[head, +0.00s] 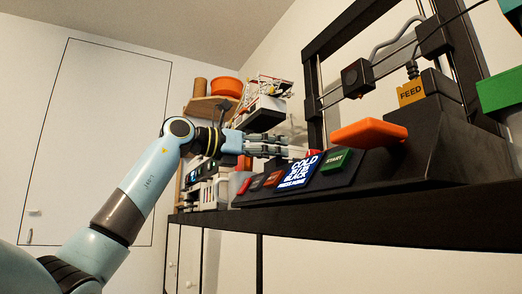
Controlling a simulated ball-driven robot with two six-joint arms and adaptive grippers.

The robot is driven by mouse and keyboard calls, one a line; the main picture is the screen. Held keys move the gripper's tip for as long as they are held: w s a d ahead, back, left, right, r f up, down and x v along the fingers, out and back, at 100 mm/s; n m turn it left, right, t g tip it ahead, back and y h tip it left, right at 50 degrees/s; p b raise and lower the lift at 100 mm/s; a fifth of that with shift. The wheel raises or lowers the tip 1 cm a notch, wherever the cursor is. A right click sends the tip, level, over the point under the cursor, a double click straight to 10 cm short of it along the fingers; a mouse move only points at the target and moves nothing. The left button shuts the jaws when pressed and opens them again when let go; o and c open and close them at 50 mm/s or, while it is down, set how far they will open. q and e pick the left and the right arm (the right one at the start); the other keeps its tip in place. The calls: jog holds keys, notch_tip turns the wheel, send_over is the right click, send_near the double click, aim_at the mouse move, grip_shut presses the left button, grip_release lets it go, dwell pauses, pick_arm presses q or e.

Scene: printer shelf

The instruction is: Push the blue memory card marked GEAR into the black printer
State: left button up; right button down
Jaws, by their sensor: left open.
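The black printer (440,163) stands on the dark shelf at the right, with an upright frame, a lit screen (297,174) and a green START button (335,161). The screen text includes COLD and BLACK. My left gripper (290,147) reaches in from the left, beside the printer's left end and above its front panel. It is open, its fingers pointing right; I see nothing held between them. I cannot make out a blue card marked GEAR or the card slot. My right gripper is not in view.
The dark shelf (390,218) runs along the right wall. An orange block (369,132) sticks out over the printer, near a FEED label (411,93). An orange bowl (226,87) and other items crowd the far end behind my gripper. The space left of the shelf is free.

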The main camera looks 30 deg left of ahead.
pick_arm(q)
jog(key=v, duration=1.2)
dwell(0.5)
